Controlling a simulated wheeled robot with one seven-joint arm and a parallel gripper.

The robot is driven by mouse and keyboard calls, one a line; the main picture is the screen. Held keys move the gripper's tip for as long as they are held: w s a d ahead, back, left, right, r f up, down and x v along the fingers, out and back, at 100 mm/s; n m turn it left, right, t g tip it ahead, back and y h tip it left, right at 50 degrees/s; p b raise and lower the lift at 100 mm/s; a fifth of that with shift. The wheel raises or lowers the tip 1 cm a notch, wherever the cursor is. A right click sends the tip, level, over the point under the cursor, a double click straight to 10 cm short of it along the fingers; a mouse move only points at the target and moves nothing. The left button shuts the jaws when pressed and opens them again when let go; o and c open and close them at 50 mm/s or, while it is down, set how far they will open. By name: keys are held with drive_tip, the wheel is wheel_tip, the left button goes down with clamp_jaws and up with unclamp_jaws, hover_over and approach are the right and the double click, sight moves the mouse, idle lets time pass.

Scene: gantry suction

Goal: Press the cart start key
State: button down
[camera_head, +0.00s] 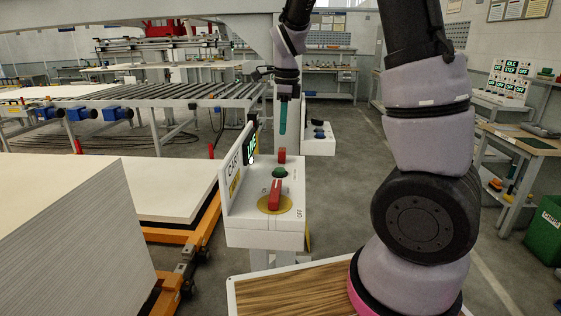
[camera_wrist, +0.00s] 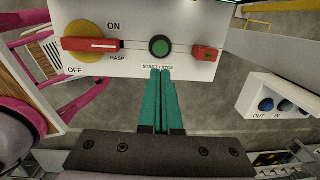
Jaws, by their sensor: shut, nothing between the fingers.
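The cart control box (camera_head: 265,235) is white, with a "CART" sign and a lit green display on its upright plate. The round green START/STOP key (camera_head: 279,172) sits on its top face, between two red switches; it also shows in the wrist view (camera_wrist: 159,46). My gripper (camera_head: 282,132), with teal fingers, points down above the box, apart from the green key. In the wrist view its closed fingertips (camera_wrist: 161,72) appear just below the key, over the START/STOP label. The fingers hold nothing.
The larger red switch (camera_head: 274,196) sits on a yellow disc, with ON and OFF marked in the wrist view. The smaller red switch (camera_wrist: 206,53) is on the key's other side. A second box with blue knobs (camera_wrist: 268,104) stands apart. Stacked boards (camera_head: 70,230) are at left.

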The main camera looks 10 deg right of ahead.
sight(280, 169)
drive_tip(key=f, duration=0.8)
drive_tip(key=w+f, duration=0.1)
drive_tip(key=f, duration=0.2)
drive_tip(key=shift+a+f, duration=0.2)
drive_tip(key=shift+f, duration=0.2)
